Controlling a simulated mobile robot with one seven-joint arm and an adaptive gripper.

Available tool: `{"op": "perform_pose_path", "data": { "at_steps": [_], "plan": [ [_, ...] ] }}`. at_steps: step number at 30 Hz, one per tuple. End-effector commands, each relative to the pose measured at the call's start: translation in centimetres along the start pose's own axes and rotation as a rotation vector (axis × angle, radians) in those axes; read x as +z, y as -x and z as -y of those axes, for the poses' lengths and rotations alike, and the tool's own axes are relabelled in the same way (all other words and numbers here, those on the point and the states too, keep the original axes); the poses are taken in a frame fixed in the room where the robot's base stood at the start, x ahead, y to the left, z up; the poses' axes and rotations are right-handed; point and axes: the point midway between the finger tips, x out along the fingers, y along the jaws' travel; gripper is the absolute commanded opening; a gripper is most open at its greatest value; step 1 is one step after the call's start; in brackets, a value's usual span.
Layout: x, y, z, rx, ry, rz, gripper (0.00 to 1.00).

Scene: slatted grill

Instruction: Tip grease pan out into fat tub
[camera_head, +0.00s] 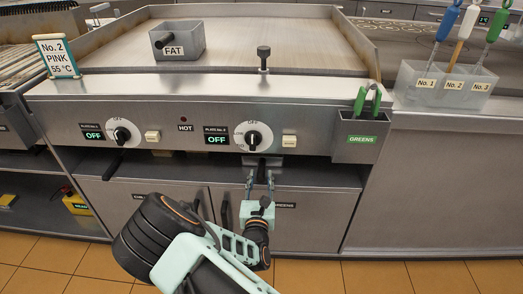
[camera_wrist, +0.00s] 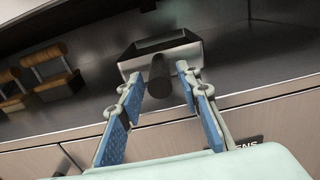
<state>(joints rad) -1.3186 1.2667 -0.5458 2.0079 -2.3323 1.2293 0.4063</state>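The FAT tub (camera_head: 189,37), a grey box labelled FAT with a dark round stub on its left, stands on the griddle plate at the back. The grease pan (camera_wrist: 190,52), a metal tray with a dark round handle (camera_wrist: 159,80), sits in the recess under the griddle front. My gripper (camera_head: 260,178) is in front of the recess. In the wrist view my gripper (camera_wrist: 159,76) is open, its blue-padded fingers on either side of the handle, with gaps visible.
The griddle front (camera_head: 330,125) with knobs overhangs the recess. Cabinet doors (camera_head: 310,215) lie below. A GREENS bin (camera_head: 360,143) hangs at the right, near a holder (camera_head: 440,90) of numbered tools. A No. 2 sign (camera_head: 57,57) stands at the left. A dark upright knob (camera_head: 263,57) stands near the plate's front edge.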

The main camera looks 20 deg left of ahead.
Motion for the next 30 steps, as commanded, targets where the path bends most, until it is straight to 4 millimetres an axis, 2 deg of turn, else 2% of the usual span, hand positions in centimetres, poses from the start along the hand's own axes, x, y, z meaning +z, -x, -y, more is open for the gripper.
{"op": "perform_pose_path", "data": {
  "at_steps": [1, 8, 17, 30],
  "plan": [
    [0.0, 0.0, 0.0, 0.0, 0.0, 0.0, 0.24],
    [0.0, 0.0, 0.0, 0.0, 0.0, 0.0, 0.0],
    [0.3, 0.1, 0.0, 0.0, -0.001, 0.005, 0.0],
    [0.3, 3.0, 0.0, 0.0, 0.0, 0.003, 0.0]
  ]
}}
